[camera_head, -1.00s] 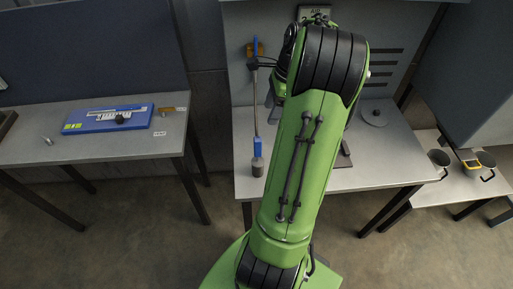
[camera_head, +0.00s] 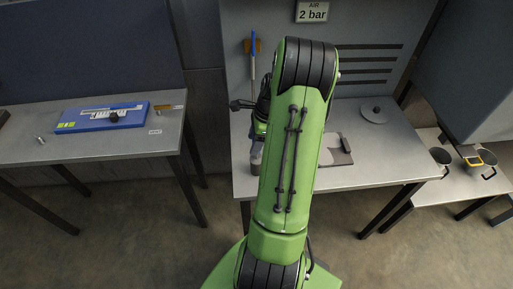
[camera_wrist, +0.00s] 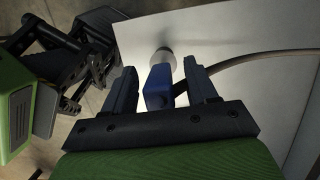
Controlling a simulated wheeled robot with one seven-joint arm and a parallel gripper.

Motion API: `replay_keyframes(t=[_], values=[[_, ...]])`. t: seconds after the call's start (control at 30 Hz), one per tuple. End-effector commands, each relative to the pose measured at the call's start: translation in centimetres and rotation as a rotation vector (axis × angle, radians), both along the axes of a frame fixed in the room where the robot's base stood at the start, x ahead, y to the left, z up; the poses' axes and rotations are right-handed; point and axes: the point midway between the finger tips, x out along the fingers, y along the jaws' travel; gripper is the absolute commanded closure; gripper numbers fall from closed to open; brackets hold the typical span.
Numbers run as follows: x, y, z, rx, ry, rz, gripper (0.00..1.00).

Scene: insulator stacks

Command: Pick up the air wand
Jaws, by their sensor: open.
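The air wand shows in the wrist view as a blue body (camera_wrist: 158,85) with a pale grey rounded end (camera_wrist: 163,57) beyond it. My gripper (camera_wrist: 160,72) is open, with one finger on each side of the blue body. I cannot tell whether either finger touches it. My arm hides the lower part and most of my gripper there.
A grey hose (camera_wrist: 255,58) curves off to the right in the wrist view. The workbench (camera_head: 390,165) holds a round grey disc (camera_head: 373,112) and a flat dark plate (camera_head: 336,150). A left table (camera_head: 60,150) bears a blue case (camera_head: 100,117).

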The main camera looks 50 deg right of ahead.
Motion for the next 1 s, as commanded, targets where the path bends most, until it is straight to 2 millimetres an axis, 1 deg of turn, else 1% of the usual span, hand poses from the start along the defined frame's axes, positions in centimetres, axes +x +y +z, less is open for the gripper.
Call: replay_keyframes(t=[0.07,0.1,0.17,0.4,0.47,0.67,0.73,0.77,0.83,1.0], values=[[0.0,0.0,0.1,0.0,0.0,0.0,0.43],[0.0,0.0,0.1,0.0,0.0,0.0,0.46],[0.0,0.0,0.1,-0.001,-0.001,0.0,0.55],[0.0,0.0,0.1,-0.001,-0.001,0.001,0.92],[0.0,0.0,0.2,-0.001,-0.001,0.001,1.0],[0.0,0.0,0.2,-0.001,-0.001,0.001,1.0],[0.0,-0.1,0.8,-0.003,-0.002,0.001,1.0],[0.0,-0.1,1.3,-0.003,-0.002,0.001,1.0],[0.0,-0.1,2.8,-0.005,-0.004,0.0,1.0],[0.0,-0.1,7.3,-0.005,-0.003,0.0,1.0]])
